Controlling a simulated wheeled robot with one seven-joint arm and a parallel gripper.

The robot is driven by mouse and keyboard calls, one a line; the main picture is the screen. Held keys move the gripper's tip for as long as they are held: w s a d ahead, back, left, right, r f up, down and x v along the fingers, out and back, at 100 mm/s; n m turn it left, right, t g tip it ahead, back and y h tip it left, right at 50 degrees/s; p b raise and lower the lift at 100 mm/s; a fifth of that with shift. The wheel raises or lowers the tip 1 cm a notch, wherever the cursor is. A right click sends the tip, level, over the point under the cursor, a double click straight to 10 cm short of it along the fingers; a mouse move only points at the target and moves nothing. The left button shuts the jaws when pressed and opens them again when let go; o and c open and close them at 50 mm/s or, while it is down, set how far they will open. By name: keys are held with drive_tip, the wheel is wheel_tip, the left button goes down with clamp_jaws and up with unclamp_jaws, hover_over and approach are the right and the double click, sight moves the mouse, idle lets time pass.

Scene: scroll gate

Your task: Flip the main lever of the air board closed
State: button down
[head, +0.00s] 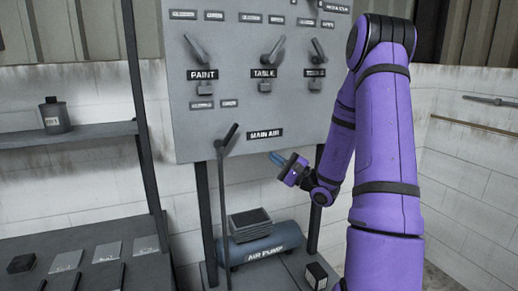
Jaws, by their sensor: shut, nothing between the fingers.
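The air board (240,95) is a grey panel standing in the middle of the head view. Its main lever (229,137) is a dark handle at the lower edge, left of the "MAIN AIR" label (265,134), and tilts up to the right. My gripper (277,158) is shut and empty. It shows just below and right of the label, pointing left towards the lever, with a visible gap between them in the picture. How far it is from the panel in depth is hard to tell.
Above are smaller levers, marked "PAINT" (197,48) and "TABLE" (273,49), with a third (318,49) close to my arm. A blue air pump (264,250) sits below the board. Shelves (70,134) stand at the left, one with a dark bottle (55,116).

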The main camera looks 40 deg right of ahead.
sight(232, 128)
drive_tip(key=shift+s+a+r+x, duration=0.25)
drive_tip(key=shift+a+x, duration=0.1)
drive_tip(key=shift+x, duration=1.65)
drive_tip(key=shift+s+a+r+x, duration=0.1)
drive_tip(key=shift+s+a+x, duration=0.25)
drive_tip(key=shift+x, duration=1.65)
drive_tip(key=shift+s+a+r+x, duration=0.2)
drive_tip(key=shift+a+x, duration=0.2)
drive_tip(key=shift+x, duration=1.6)
drive_tip(key=shift+w+a+r+n+g, duration=0.1)
drive_tip(key=shift+a+r+n+g, duration=0.1)
drive_tip(key=shift+r+n+g, duration=0.4)
drive_tip(key=shift+w+a+r+n+g+y, duration=0.15)
drive_tip(key=shift+a+r+n+g, duration=0.1)
drive_tip(key=shift+n+g, duration=0.25)
drive_tip(key=shift+s+a+r+n+g+y, duration=0.15)
drive_tip(key=shift+a+n+g, duration=0.15)
drive_tip(key=shift+n, duration=0.4)
drive_tip(key=n+g, duration=0.1)
drive_tip(key=a+r+n+g, duration=0.1)
drive_tip(key=shift+w+a+r+n+h, duration=0.2)
drive_tip(key=shift+w+a+n+h, duration=0.15)
drive_tip(key=shift+n+h, duration=0.05)
drive_tip(key=a+n+g+h, duration=0.1)
drive_tip(key=a, duration=0.1)
drive_tip(key=w+a+n+g+h, duration=0.1)
drive_tip(key=a+n+g+h, duration=0.1)
drive_tip(key=shift+w+a+r+n+g, duration=0.15)
drive_tip(key=shift+r+n+g, duration=0.05)
drive_tip(key=shift+n+g, duration=0.1)
